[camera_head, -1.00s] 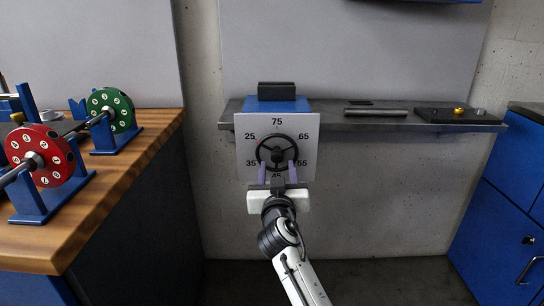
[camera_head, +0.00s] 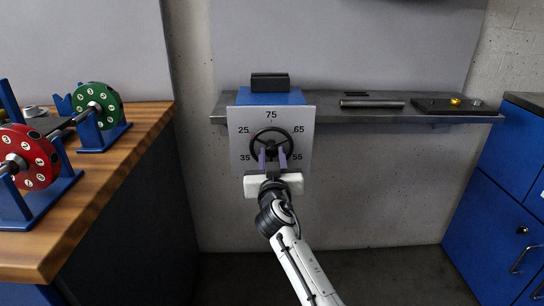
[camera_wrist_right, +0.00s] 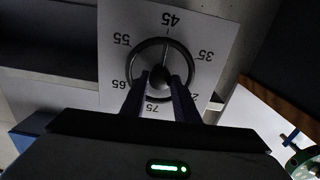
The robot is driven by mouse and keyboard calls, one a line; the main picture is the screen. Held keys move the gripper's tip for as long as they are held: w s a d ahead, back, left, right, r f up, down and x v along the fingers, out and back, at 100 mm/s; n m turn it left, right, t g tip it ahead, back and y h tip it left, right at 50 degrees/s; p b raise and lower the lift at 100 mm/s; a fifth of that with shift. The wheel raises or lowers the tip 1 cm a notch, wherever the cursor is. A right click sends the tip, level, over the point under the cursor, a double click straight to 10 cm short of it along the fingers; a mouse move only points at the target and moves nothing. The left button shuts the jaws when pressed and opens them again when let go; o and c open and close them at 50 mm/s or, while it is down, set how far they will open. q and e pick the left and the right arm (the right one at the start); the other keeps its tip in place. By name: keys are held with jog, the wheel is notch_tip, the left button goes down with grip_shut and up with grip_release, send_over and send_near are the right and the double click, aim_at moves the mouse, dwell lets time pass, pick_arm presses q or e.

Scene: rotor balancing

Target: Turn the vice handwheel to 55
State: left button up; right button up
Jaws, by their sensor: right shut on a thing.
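The vice handwheel (camera_head: 257,137) is a dark ring with spokes and a hub, on a white dial plate (camera_head: 240,165) marked 25 to 75. My right gripper (camera_head: 272,157) reaches it from below, its two purple-grey fingers closed in at the wheel's centre; it is shut on the handwheel. The right wrist view shows the dial plate (camera_wrist_right: 215,28) upside down, with the fingers (camera_wrist_right: 158,92) at the hub (camera_wrist_right: 172,78). A thin dark line stands between the rim and 45 there; I cannot tell if it is a pointer. My left gripper is out of view.
The vice's blue body (camera_head: 270,97) sits on a grey wall shelf (camera_head: 420,118). A metal bar (camera_head: 372,104) and a black tray (camera_head: 425,106) lie to the right. A wooden bench (camera_head: 125,155) with red (camera_head: 35,172) and green (camera_head: 108,98) discs is left. Blue cabinets (camera_head: 500,190) stand right.

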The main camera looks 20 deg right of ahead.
jog(key=shift+n, duration=0.4)
